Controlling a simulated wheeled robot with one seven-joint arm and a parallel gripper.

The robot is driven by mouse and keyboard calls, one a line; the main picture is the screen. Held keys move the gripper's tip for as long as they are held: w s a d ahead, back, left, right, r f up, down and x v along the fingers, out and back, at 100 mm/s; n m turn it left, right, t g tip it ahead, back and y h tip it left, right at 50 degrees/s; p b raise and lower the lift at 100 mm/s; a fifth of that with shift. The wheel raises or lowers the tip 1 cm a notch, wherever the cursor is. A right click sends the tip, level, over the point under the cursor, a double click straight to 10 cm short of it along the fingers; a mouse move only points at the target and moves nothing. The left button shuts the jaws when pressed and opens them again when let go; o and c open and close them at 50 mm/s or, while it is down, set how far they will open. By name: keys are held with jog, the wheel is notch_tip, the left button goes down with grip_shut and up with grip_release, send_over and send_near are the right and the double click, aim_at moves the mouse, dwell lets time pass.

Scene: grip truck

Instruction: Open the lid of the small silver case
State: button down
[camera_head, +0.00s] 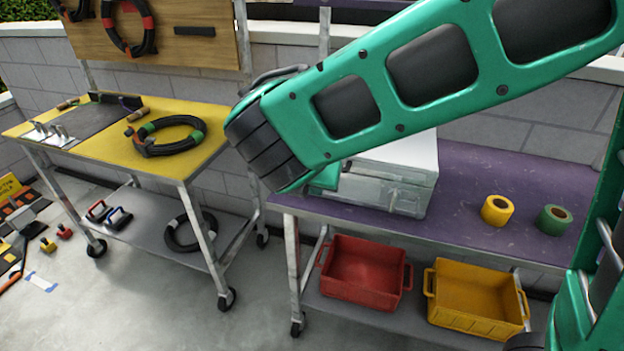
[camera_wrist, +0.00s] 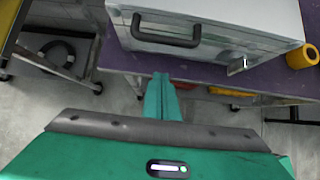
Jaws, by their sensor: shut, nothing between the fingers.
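The silver case (camera_head: 410,185) sits on the purple cart top, partly hidden behind my arm in the head view. Its lid (camera_head: 408,155) looks closed. In the wrist view the case (camera_wrist: 225,20) fills the top, with a dark handle (camera_wrist: 168,40) on its front face. A small metal latch (camera_wrist: 237,66) sticks out at the lower right of that face. My gripper (camera_wrist: 161,77) is shut and empty, its fingertips in front of the case below the handle, apart from the latch. In the head view my arm hides most of the gripper.
On the purple cart top (camera_head: 480,165), a yellow tape roll (camera_head: 497,210) and a green one (camera_head: 553,220) lie right of the case. A red bin (camera_head: 365,272) and a yellow bin (camera_head: 475,298) stand on the shelf below. A yellow-topped cart (camera_head: 95,150) stands left.

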jog(key=w, duration=0.1)
jog(key=w+d, duration=0.1)
jog(key=w, duration=0.2)
jog(key=shift+w+d+r, duration=0.1)
jog(key=shift+d+r, duration=0.05)
jog(key=shift+d, duration=0.1)
dwell(0.3)
